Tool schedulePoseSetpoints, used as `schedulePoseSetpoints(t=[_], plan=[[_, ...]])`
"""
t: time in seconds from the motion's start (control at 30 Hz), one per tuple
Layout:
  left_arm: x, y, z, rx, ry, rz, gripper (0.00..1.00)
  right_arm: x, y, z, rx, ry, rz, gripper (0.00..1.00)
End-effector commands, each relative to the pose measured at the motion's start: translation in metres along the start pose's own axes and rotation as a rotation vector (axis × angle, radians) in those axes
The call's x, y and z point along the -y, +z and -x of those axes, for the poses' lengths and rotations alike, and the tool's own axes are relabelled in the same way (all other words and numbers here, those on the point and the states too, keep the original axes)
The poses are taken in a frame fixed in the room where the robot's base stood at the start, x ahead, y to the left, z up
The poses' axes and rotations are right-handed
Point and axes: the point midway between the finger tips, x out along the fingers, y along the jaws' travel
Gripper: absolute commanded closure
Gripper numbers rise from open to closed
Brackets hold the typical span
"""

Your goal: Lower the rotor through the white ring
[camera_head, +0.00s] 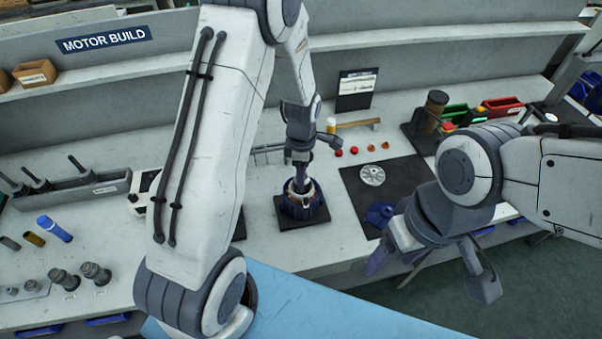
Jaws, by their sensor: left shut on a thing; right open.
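My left gripper (300,153) points down over the blue motor housing (303,208) and is shut on the rotor (300,177). The rotor is a dark upright piece. Its lower end is at the mouth of the housing, where a pale and copper-coloured rim shows around it. I cannot tell the white ring apart from this rim, or how deep the rotor sits. The housing stands on a dark square pad. My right gripper (432,268) is open and empty, nearer to me at the right, with its fingers wide apart.
A dark mat (400,205) to the right holds a round metal disc (372,175) and a blue part (379,214). Red and orange small parts lie behind. A grey rack (80,192) with shafts stands left. The blue surface (290,305) in front is clear.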

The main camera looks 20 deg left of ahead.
Motion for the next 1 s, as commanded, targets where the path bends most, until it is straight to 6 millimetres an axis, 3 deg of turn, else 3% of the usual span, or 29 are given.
schedulePoseSetpoints(t=[0.67,1.0], plan=[[-0.001,0.0,-0.02,0.0,0.001,0.0,1.0,-0.001,0.001,-0.015,0.0,0.0,0.0,0.3],[-0.001,0.0,-0.019,0.0,0.001,0.0,1.0,-0.001,0.001,-0.014,0.0,0.0,0.0,0.3]])
